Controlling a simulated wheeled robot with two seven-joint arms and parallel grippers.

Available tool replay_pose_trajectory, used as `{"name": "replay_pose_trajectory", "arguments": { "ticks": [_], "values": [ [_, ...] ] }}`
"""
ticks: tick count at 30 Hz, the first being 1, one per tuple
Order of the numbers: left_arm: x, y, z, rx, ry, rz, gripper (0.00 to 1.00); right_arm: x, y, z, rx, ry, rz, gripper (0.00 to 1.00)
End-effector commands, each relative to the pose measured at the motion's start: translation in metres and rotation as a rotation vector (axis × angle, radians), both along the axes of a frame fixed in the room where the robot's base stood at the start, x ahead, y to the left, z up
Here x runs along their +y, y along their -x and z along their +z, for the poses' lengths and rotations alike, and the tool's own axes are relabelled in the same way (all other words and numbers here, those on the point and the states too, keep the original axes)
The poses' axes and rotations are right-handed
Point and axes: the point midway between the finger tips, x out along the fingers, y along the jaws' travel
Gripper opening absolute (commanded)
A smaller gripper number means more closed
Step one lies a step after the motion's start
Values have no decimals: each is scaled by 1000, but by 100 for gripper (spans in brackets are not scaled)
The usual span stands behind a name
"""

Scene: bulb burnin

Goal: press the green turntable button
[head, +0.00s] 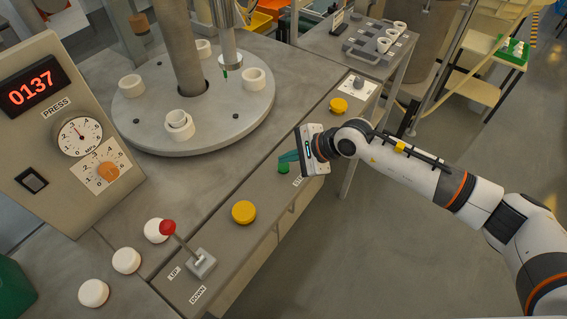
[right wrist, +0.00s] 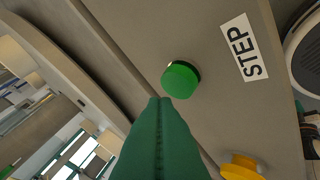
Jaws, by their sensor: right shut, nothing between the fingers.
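The green button (head: 284,169) sits on the front panel strip of the bench, beside a partly hidden label. In the right wrist view the green button (right wrist: 180,80) stands out from the panel, with the label STEP (right wrist: 244,48) beside it. My right gripper (head: 287,157) is shut and empty, its green fingers pressed together right by the button. In the right wrist view the fingertips (right wrist: 160,101) are just beside the button's edge; I cannot tell whether they touch it. The grey turntable (head: 257,113) lies behind, bearing several white ring-shaped holders. My left gripper is not in view.
Yellow buttons sit on either side along the strip, one nearer (head: 243,212) and one farther (head: 338,105). A red-knobbed lever (head: 168,228) marked UP and DOWN stands at the near end. A gauge box (head: 38,130) reading 0137 stands at left. Floor is open at right.

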Motion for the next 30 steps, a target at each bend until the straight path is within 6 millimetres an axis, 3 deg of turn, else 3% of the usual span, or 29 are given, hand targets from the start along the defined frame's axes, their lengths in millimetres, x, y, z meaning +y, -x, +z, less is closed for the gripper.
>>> {"name": "replay_pose_trajectory", "arguments": {
  "ticks": [8,21,30],
  "values": [
    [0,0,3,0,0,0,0,0,0,5,0,0,0,0],
    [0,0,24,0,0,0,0,0,0,47,-1,0,1,0],
    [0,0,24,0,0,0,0,0,0,50,1,0,-1,0]
  ]
}}
